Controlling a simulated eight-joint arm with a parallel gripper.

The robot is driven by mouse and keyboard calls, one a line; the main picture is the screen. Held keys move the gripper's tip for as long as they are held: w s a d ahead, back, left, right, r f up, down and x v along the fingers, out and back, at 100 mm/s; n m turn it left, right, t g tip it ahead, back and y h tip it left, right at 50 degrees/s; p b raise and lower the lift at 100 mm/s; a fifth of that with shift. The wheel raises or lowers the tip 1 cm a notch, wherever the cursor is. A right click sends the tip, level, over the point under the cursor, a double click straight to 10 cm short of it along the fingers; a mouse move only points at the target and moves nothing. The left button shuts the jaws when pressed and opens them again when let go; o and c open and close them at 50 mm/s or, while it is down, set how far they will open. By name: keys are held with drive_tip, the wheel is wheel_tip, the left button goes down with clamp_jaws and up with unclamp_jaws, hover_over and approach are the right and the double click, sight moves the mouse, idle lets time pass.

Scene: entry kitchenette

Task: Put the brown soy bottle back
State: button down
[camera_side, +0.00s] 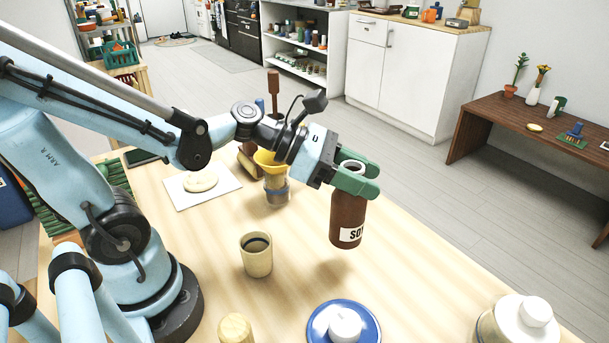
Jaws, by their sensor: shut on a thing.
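The brown soy bottle (346,217) has a white label with dark letters, partly cut off by the curve of the bottle. It is upright, and its base appears to be above the wooden table (300,268), with a shadow to its lower left. My gripper (362,178) has green fingers closed around the top of the bottle. The fingers hide part of the bottle's neck.
A cup with dark liquid (257,257) stands left of the bottle. A jar with a yellow funnel (276,187) is behind the cup. A blue plate (317,330) with a white lidded item is in front. A white-lidded jar (500,325) stands at the front right.

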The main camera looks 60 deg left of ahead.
drive_tip(key=shift+w+a+f, duration=0.6)
drive_tip(key=shift+w+a, duration=0.05)
drive_tip(key=shift+a, duration=0.1)
drive_tip(key=shift+w+a+f, duration=0.55)
drive_tip(key=shift+w+a, duration=0.1)
drive_tip(key=shift+a, duration=0.1)
drive_tip(key=shift+f, duration=1.95)
drive_tip(key=c, duration=0.5)
unclamp_jaws()
drive_tip(key=shift+c, duration=0.2)
drive_tip(key=s+a+r+m+g+y, duration=0.1)
drive_tip(key=s+a+m+y, duration=0.2)
drive_tip(key=m, duration=1)
drive_tip(key=s+a+r+m+g+y, duration=0.1)
drive_tip(key=s+a+m+y, duration=0.2)
drive_tip(key=m, duration=1.1)
drive_tip(key=s+y, duration=0.2)
drive_tip(key=y, duration=0.1)
drive_tip(key=shift+a+r+y, duration=0.25)
drive_tip(key=shift+r+y, duration=0.05)
drive_tip(key=shift+r, duration=0.1)
